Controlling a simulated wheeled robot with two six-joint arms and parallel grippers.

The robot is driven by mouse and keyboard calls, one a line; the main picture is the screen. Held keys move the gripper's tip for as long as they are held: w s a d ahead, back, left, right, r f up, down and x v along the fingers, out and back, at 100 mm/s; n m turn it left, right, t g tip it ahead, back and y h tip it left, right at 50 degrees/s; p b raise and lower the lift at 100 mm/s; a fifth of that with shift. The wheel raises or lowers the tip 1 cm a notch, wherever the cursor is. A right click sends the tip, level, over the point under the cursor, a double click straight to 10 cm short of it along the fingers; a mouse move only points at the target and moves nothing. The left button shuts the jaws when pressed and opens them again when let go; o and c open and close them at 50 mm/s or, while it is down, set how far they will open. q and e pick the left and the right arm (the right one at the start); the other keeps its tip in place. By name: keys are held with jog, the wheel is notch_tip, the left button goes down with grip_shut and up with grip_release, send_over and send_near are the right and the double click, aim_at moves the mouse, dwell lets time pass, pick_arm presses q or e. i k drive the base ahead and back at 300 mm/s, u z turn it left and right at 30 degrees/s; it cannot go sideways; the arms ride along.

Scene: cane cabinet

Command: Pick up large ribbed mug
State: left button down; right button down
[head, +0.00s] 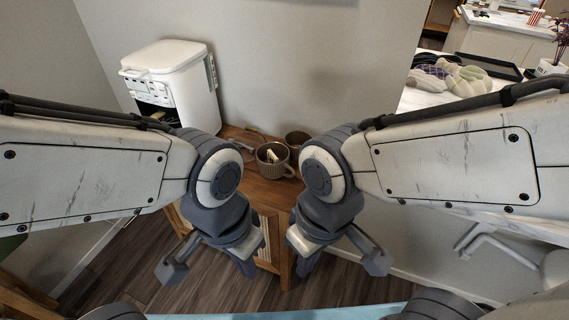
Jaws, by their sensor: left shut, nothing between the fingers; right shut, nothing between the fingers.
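A brown ribbed mug (275,170) stands upright on the wooden cabinet top (262,190), with its handle toward the right and something pale inside it. A second dark cup (296,136) stands just behind it to the right, partly hidden by my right arm. My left gripper (248,268) points down in front of the cabinet, below and left of the mug. My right gripper (304,267) points down on the other side, below and right of the mug. Both grippers are shut, empty and apart from the mug.
A thin object (240,144) lies left of the mug. The wall (310,70) rises close behind. A white counter (425,98) with cushion-like items stands at the right.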

aim_at(268, 171)
jog(key=k, duration=0.4)
jog(key=u, duration=0.85)
jog(key=i, duration=0.9)
jog(key=z, duration=0.5)
jog(key=i, duration=0.55)
jog(key=z, duration=0.45)
